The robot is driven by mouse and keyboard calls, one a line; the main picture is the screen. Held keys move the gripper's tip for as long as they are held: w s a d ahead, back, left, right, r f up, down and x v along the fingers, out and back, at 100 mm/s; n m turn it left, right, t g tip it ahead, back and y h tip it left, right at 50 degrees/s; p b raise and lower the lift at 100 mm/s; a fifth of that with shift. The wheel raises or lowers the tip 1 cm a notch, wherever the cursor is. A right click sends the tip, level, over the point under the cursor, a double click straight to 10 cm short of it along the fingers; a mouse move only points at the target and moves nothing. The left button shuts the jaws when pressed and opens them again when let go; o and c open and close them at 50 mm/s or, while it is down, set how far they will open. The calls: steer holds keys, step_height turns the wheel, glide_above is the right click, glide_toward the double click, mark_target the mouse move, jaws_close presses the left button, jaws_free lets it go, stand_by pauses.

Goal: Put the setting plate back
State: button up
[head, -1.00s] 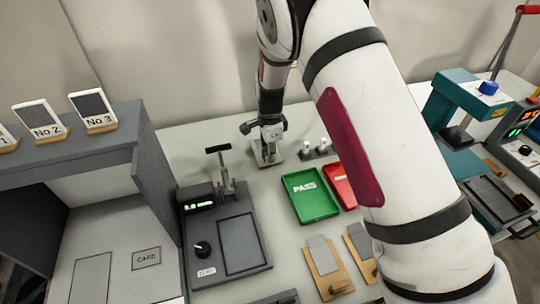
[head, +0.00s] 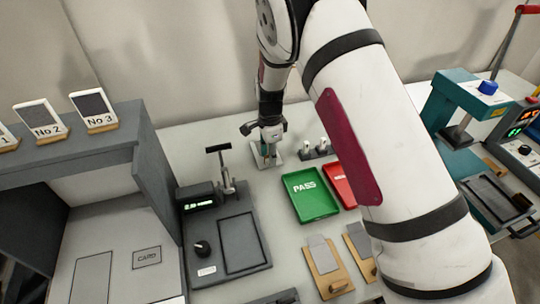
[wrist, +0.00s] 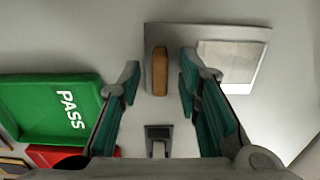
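A thin grey metal plate (wrist: 215,38) with an upright wooden handle (wrist: 160,70) lies on the table in the wrist view; it appears to be the setting plate. A paler square (wrist: 226,62) shows on its right part. My gripper (wrist: 160,76) is open, with its teal fingers on either side of the handle and visible gaps to it. In the head view my gripper (head: 268,153) is low over the same plate (head: 258,160), which it partly hides.
A green PASS tray (head: 310,196) and a red tray (head: 342,178) lie nearby. A small stand with pale knobs (head: 315,150) is close to the gripper. A dark device with a lever (head: 225,235) stands at front left. Wooden boards with grey plates (head: 322,262) lie in front.

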steer(key=s+d+r+n+t+y, duration=0.1)
steer(key=s+d+r+n, duration=0.15)
steer(key=r, duration=0.85)
steer(key=s+d+r+n, duration=0.1)
steer(key=s+d+r, duration=0.3)
steer(key=r, duration=0.8)
steer(key=s+d+r+n+t, duration=0.1)
steer(key=s+d+r+n, duration=0.2)
steer(key=s+d+r, duration=0.35)
steer(key=s+d+r+n+t, duration=0.1)
steer(key=s+n, duration=0.3)
steer(key=s, duration=0.6)
steer(key=s+d+n+t+h, duration=0.1)
steer(key=s+d+n, duration=0.3)
steer(key=s, duration=0.7)
steer(key=shift+r, duration=0.35)
